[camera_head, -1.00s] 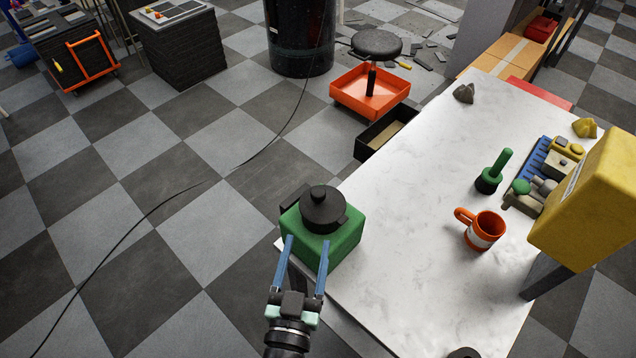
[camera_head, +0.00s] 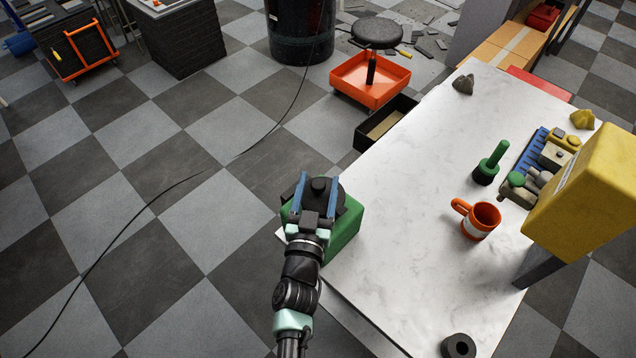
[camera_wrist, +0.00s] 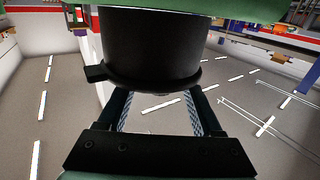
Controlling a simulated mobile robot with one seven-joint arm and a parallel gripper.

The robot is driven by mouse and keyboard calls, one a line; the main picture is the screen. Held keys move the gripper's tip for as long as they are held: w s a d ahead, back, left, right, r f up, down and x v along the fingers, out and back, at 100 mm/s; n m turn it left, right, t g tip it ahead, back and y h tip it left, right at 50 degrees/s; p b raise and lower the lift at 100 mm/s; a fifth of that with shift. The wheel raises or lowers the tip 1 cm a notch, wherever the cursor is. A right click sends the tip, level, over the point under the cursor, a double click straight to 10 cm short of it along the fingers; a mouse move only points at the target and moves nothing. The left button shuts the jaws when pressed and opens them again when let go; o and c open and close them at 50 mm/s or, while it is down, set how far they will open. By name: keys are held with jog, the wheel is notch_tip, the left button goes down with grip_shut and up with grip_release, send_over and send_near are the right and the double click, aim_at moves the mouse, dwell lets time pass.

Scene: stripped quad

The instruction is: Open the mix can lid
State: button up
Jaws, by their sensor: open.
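The mix can is a dark round pot (camera_head: 345,201) with a round knob on its lid (camera_head: 319,185). It sits on a green block (camera_head: 345,238) at the near left corner of the white table. The lid looks closed. My gripper (camera_head: 318,179) is open, with one blue finger on each side of the knob in the head view. In the wrist view the black can (camera_wrist: 155,48) fills the upper middle, with a rim and a side tab, and hides the fingertips. I cannot tell whether the fingers touch it.
On the white table (camera_head: 410,190) stand an orange mug (camera_head: 481,222), a green pestle-like tool (camera_head: 488,168), a yellow box (camera_head: 590,195) and a black ring (camera_head: 458,346). A black open box (camera_head: 385,125) is on the floor beyond the block. The table's middle is clear.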

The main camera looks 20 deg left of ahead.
jog(key=shift+c, duration=0.2)
grip_shut()
dwell(1.3)
